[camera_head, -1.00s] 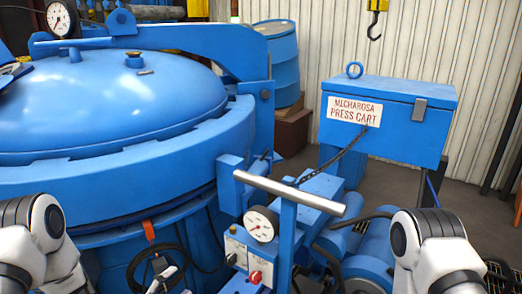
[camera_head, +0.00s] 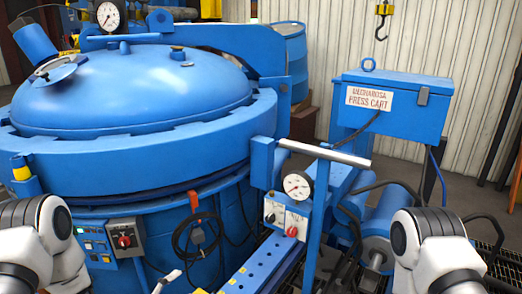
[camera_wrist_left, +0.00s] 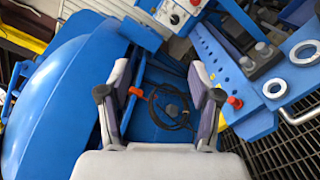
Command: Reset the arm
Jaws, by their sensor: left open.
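My left arm (camera_head: 40,245) comes in at the lower left of the head view, in front of the furnace. My left gripper (camera_wrist_left: 160,88) is open and empty in the left wrist view, its two fingers spread apart. Behind the fingers are the blue furnace wall and a looped black cable (camera_wrist_left: 172,108). My right arm (camera_head: 432,250) shows at the lower right of the head view. Its gripper is out of the picture.
The blue pit furnace (camera_head: 135,90) fills the left, with a control box (camera_head: 125,240) low on its side. The press cart (camera_head: 395,105) and a gauge post with a T-handle (camera_head: 325,152) stand right of it. A hook (camera_head: 381,25) hangs at the back.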

